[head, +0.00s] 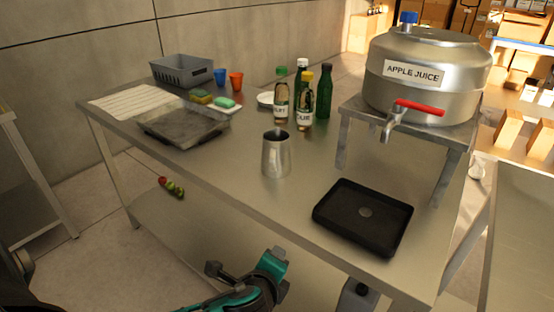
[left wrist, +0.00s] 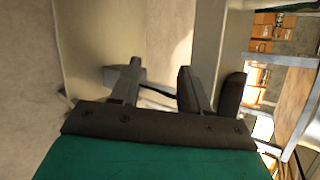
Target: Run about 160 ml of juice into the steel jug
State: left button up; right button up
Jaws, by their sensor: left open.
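The steel jug (head: 276,157) stands upright on the steel table (head: 225,165), apart from the drip tray. A steel tank (head: 428,72) labelled "APPLE JUICE" sits on a metal stand (head: 343,140). Its tap (head: 389,126) has a red lever (head: 420,107) pointing right, and no stream shows below the spout. A black drip tray (head: 363,217) lies in front of the stand. My left gripper (head: 247,268) is low at the table's front edge, below and in front of the jug. In the left wrist view the gripper (left wrist: 160,88) is open and empty. The jug's contents cannot be seen.
Several bottles (head: 323,92) stand behind the jug. At the left are a grey crate (head: 182,70), blue and orange cups (head: 236,82), sponges (head: 224,102), a shallow tray (head: 183,125) and a white ribbed mat (head: 128,101). The tabletop between jug and drip tray is clear.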

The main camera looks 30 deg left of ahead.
pick_arm(q)
jog(key=w+a+r+m+t+y, duration=0.4)
jog(key=w+a+r+m+t, duration=0.2)
jog(key=r+m, duration=0.45)
jog(key=m, duration=0.2)
send_near(272, 169)
jog(key=x, duration=0.4)
jog(key=shift+a+f, duration=0.2)
jog(key=shift+x, duration=3.1)
jog(key=shift+w+d, duration=0.1)
jog(key=shift+d, duration=0.1)
grip_shut()
jog(key=shift+r, duration=0.1)
